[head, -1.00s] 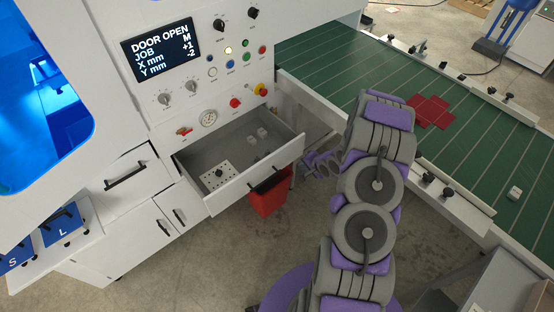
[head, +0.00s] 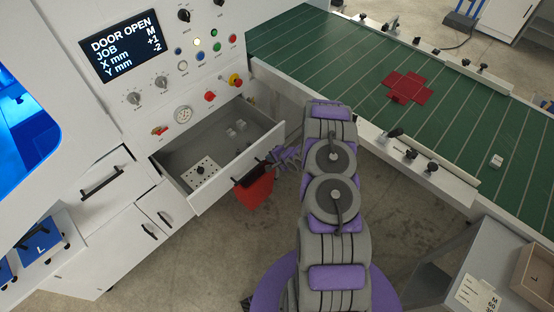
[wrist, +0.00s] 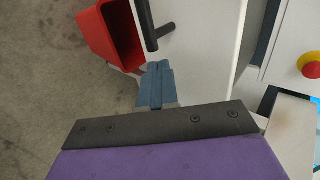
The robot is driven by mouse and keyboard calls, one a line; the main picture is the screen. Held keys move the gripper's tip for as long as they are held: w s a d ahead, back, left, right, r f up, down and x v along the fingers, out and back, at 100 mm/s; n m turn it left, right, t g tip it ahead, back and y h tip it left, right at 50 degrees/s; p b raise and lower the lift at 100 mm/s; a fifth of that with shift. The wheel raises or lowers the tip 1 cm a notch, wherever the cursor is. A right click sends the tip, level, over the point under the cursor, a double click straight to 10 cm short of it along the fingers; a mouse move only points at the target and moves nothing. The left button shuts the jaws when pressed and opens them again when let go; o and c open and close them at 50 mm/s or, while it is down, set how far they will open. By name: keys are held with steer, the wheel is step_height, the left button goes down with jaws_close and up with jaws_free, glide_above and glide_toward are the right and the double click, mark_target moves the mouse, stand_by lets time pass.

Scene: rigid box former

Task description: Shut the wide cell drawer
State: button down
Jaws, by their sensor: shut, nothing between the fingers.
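The wide drawer (head: 240,172) stands open below the control panel in the head view. Its white front carries a black bar handle (head: 253,172). Inside lie a perforated white plate with a black knob and a few small pale blocks. My gripper (head: 279,156) is outside the drawer, by the right part of its front. In the wrist view my gripper (wrist: 157,70) is shut and empty. Its tips point at the white drawer front (wrist: 196,45), just beside the handle (wrist: 151,27). I cannot tell whether they touch the front.
A red bin (head: 255,190) stands on the floor below the drawer front; it also shows in the wrist view (wrist: 108,38). A green conveyor (head: 400,100) with a red cross-shaped blank (head: 408,87) runs along the right. A closed drawer (head: 103,188) is at the left.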

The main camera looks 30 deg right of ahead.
mark_target(260, 152)
steer(key=shift+w+a+r, duration=0.1)
steer(key=shift+w+a, duration=0.2)
steer(key=shift+w, duration=0.3)
steer(key=shift+w+a+r, duration=0.1)
steer(key=shift+w+a, duration=0.15)
steer(key=shift+w, duration=0.3)
steer(key=shift+w+a, duration=0.3)
steer(key=shift+w, duration=0.3)
steer(key=shift+d, duration=0.15)
steer(key=shift+w, duration=0.1)
